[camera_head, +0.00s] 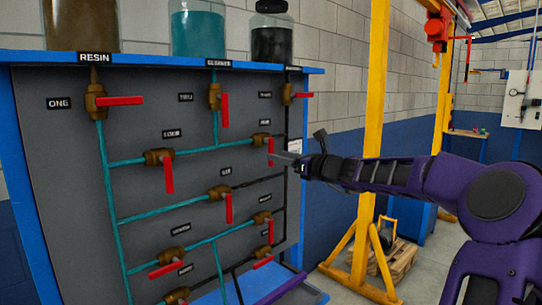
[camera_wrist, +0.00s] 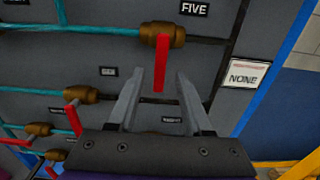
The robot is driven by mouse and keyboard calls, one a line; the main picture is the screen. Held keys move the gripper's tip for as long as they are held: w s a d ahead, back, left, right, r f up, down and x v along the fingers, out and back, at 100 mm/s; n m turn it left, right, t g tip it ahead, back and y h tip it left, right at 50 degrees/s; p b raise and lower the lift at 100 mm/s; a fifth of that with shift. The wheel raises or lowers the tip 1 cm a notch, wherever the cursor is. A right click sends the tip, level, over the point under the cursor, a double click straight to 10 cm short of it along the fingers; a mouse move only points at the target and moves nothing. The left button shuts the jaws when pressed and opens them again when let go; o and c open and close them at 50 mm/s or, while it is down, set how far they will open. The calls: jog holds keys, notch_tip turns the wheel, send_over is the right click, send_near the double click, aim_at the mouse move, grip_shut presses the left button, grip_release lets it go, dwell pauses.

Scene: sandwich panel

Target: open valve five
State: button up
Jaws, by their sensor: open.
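Valve five has a brass body (camera_wrist: 160,32) under the FIVE label (camera_wrist: 194,8), with its red handle (camera_wrist: 161,62) hanging straight down. In the head view its body (camera_head: 261,139) sits at the panel's upper right, with the handle (camera_head: 271,154) below it. My gripper (camera_wrist: 160,74) is open, one finger to each side of the lower part of the handle in the wrist view. Gaps show on both sides, and I cannot tell how far the fingertips are from the panel. In the head view my gripper (camera_head: 283,157) reaches in from the right, beside the handle.
The grey panel (camera_head: 60,190) carries several other brass valves with red handles on teal and black pipes. A NONE sign (camera_wrist: 243,76) is to the right in the wrist view. Jars stand on the panel's top. A yellow frame post (camera_head: 374,90) rises behind my arm.

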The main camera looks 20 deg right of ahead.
aim_at(269, 152)
jog(key=shift+x, duration=2.25)
grip_shut()
